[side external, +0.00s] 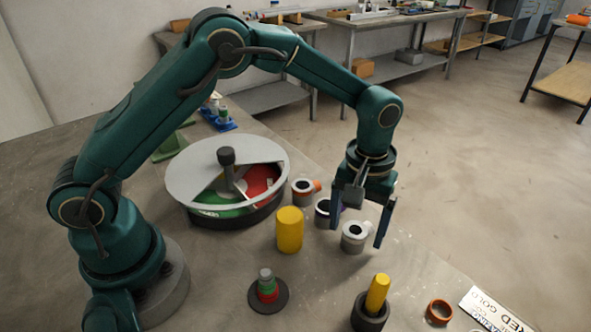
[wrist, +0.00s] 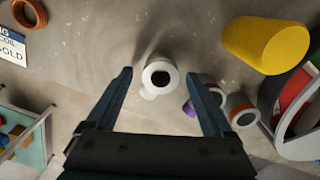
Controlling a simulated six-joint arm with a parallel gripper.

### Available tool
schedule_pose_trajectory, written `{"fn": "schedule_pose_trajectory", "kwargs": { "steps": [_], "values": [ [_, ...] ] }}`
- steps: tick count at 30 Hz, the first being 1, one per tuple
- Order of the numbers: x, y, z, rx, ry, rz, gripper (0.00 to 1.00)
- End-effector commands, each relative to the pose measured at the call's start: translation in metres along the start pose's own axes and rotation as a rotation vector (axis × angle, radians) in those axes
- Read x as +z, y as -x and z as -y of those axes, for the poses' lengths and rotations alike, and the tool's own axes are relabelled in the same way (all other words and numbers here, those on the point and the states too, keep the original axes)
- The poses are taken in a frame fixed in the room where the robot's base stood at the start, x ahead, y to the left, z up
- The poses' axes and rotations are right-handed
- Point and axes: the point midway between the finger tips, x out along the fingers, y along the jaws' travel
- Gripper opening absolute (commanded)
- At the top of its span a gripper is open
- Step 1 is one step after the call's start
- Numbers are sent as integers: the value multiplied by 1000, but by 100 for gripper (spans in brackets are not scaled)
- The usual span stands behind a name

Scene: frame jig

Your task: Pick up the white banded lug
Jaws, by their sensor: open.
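The white banded lug (side external: 354,238) is a short pale grey cylinder with a dark round hole in its top and a small side tab. It stands upright on the table; the wrist view shows it from above as a white ring (wrist: 160,67) with the tab at its lower left. My gripper (side external: 359,232) is open and points down over it. In the wrist view the two fingers of my gripper (wrist: 159,75) lie left and right of the lug, with gaps on both sides. A purple banded lug (side external: 323,212) and an orange banded lug (side external: 302,191) stand close by, beyond one finger.
A yellow cylinder (side external: 290,230) stands left of the lugs. A round drum with a part-open grey lid (side external: 190,178) is behind it. A ringed post (side external: 267,287), a dark cup holding a yellow peg (side external: 378,292), an orange ring (side external: 439,311) and a sign (side external: 490,312) are in front.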

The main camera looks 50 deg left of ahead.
Motion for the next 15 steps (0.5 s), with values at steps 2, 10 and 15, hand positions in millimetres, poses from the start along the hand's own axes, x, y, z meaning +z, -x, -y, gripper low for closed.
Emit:
{"fn": "schedule_pose_trajectory", "kwargs": {
  "steps": [2, 10, 15],
  "values": [
    [0, -6, 0, -1, 0, 1, 86],
    [0, -8, 0, 1, 0, 0, 86],
    [0, -8, 0, 1, 0, -1, 28]
  ]
}}
